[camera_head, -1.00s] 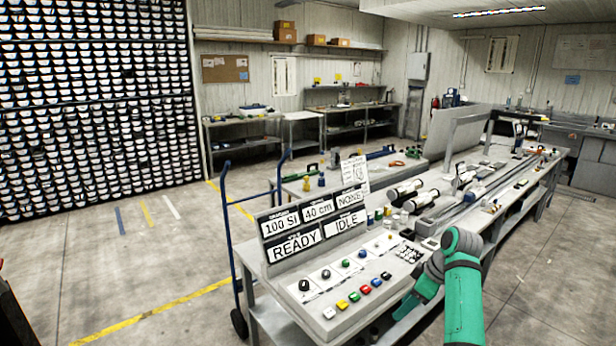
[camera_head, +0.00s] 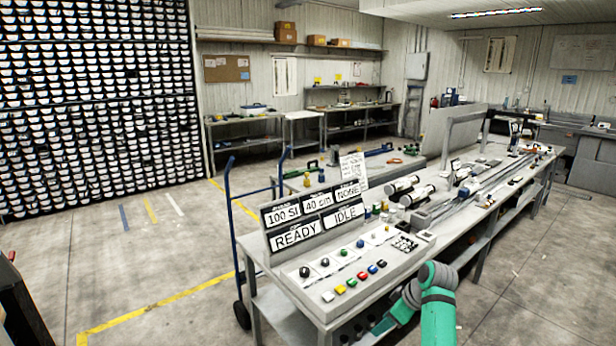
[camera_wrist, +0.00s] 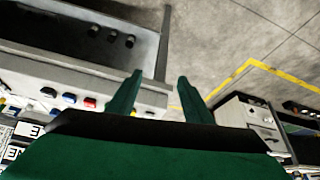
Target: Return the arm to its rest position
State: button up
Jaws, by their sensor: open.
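My green arm (camera_head: 438,305) shows at the bottom right of the head view, bent beside the front edge of the long workbench. In the wrist view, my gripper (camera_wrist: 155,88) shows two green fingers spread apart with nothing between them. The fingers point over the bench edge and the floor. The fingertips are not clear in the head view.
The control panel (camera_head: 350,278) with coloured buttons and a sign board (camera_head: 313,217) stands at the near end of the workbench (camera_head: 478,222). A blue hand truck (camera_head: 233,230) stands left of it. Open floor (camera_head: 540,275) lies to the right.

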jog(key=s+a+f+m+t, duration=0.2)
jog(key=s+a+f, duration=0.1)
jog(key=a+f, duration=0.55)
jog(key=s+a+f+m+t, duration=0.15)
jog(key=a+f, duration=0.45)
jog(key=f, duration=0.6)
jog(key=s+a+f+m+t+h, duration=0.15)
jog(key=s+a+f, duration=0.25)
jog(key=s, duration=0.4)
jog(key=s+a+f+m+t, duration=0.15)
jog(key=s+a+f, duration=0.25)
jog(key=s, duration=0.4)
jog(key=s+a+r+m+t+h, duration=0.1)
jog(key=s+r+m, duration=0.15)
jog(key=s, duration=0.85)
jog(key=s+r+m+t+h, duration=0.1)
jog(key=s+r, duration=0.2)
jog(key=s, duration=0.8)
jog(key=s+d+r+t, duration=0.1)
jog(key=s+r+t, duration=0.2)
jog(key=s+r, duration=1)
notch_tip(320, 180, up, 5)
jog(key=shift+s+f, duration=0.1)
jog(key=shift+s, duration=0.25)
